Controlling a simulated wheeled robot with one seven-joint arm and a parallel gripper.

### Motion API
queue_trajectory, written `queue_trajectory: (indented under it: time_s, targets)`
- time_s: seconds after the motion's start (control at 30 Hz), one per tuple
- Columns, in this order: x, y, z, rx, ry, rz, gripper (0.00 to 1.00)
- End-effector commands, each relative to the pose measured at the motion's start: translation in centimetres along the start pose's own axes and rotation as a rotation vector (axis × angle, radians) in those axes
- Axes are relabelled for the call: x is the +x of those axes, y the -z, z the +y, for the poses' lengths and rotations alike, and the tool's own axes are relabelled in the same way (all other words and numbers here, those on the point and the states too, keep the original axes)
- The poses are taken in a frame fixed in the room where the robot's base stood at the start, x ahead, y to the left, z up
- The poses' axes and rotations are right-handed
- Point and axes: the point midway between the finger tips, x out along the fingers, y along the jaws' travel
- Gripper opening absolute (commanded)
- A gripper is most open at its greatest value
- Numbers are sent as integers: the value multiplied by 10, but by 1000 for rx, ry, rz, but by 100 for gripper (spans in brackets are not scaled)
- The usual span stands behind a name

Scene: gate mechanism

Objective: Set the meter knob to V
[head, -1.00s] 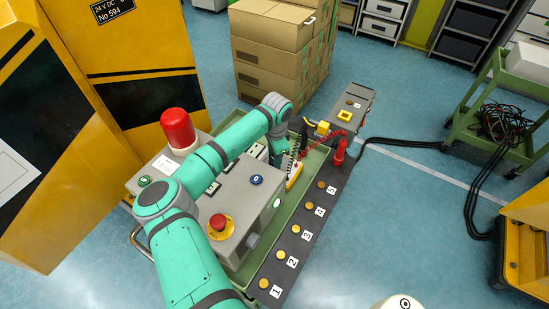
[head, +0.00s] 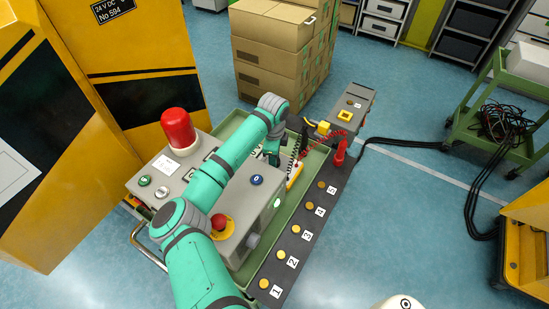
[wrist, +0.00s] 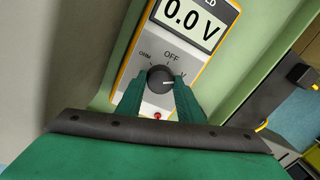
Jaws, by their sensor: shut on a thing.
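The meter (wrist: 207,40) has a white face, a yellow edge and a screen reading 0.0 V. Its dark round knob (wrist: 158,77) sits below the screen, among the marks OHM, OFF and V. In the head view only a strip of the meter (head: 295,174) shows beside my arm, and the knob is hidden.
A grey box with a red stop button (head: 220,222) and a red lamp (head: 178,130) stand close to my arm. A dark strip with numbered yellow buttons (head: 308,233) runs along the right. Red and black cables lie near the meter. Blue floor (head: 400,230) is clear further right.

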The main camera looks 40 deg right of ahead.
Motion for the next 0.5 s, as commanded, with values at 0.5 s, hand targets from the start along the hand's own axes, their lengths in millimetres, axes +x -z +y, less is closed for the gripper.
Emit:
queue_trajectory:
  time_s: [0.5]
  targets:
    - [-1,1,0,31,2,3,11]
